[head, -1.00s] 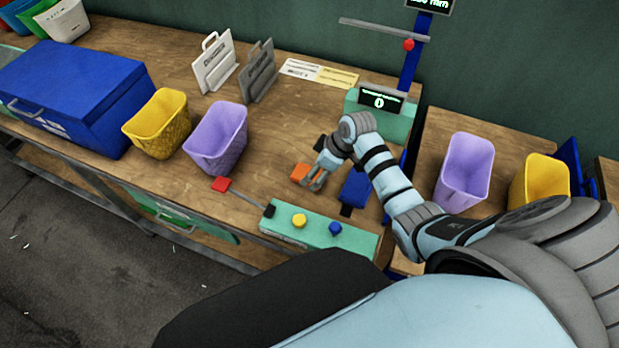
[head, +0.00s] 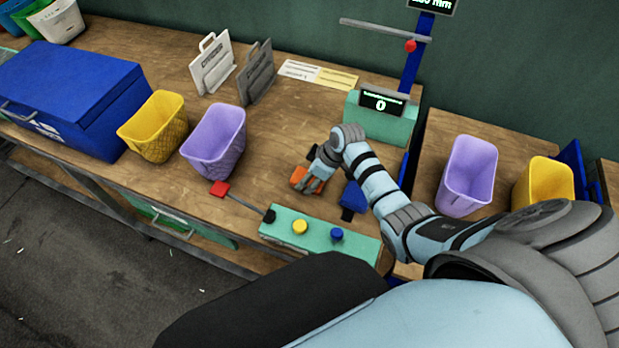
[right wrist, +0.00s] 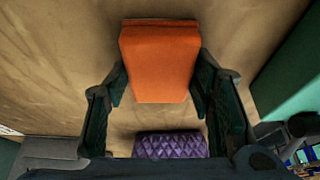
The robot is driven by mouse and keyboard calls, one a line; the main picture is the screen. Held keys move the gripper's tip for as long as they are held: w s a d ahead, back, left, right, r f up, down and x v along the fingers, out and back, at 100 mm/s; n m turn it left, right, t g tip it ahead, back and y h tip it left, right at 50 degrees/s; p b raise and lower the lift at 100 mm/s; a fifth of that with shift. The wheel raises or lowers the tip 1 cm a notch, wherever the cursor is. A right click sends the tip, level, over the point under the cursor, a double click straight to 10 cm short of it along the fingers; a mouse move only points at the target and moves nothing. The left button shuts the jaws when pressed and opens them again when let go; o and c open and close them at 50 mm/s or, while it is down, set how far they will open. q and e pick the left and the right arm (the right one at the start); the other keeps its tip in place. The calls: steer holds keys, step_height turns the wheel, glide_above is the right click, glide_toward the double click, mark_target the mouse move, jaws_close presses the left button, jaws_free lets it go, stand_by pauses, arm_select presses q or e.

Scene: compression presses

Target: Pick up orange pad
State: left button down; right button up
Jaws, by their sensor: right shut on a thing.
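The orange pad (head: 298,175) lies on the wooden table, left of the blue block of the press. In the right wrist view the orange pad (right wrist: 160,62) sits between the two fingers, which reach its sides near its lower end. My right gripper (head: 309,184) is down at the pad and shut on it, hiding part of it in the head view. It also shows in the right wrist view (right wrist: 158,88). My left gripper is not in view.
A green press base (head: 318,237) with yellow and blue buttons stands in front. A red-tipped lever (head: 219,188) sticks out left. Purple (head: 214,140) and yellow bins (head: 155,127) stand left. A blue box (head: 66,95) is farther left. Table behind the pad is clear.

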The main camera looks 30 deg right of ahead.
steer(key=r, duration=0.2)
steer(key=r+p, duration=0.1)
steer(key=r, duration=0.1)
steer(key=r+p, duration=0.1)
steer(key=r, duration=0.2)
steer(key=shift+w, duration=0.25)
step_height(320, 180, up, 13)
steer(key=p, duration=0.1)
steer(key=shift+s, duration=0.15)
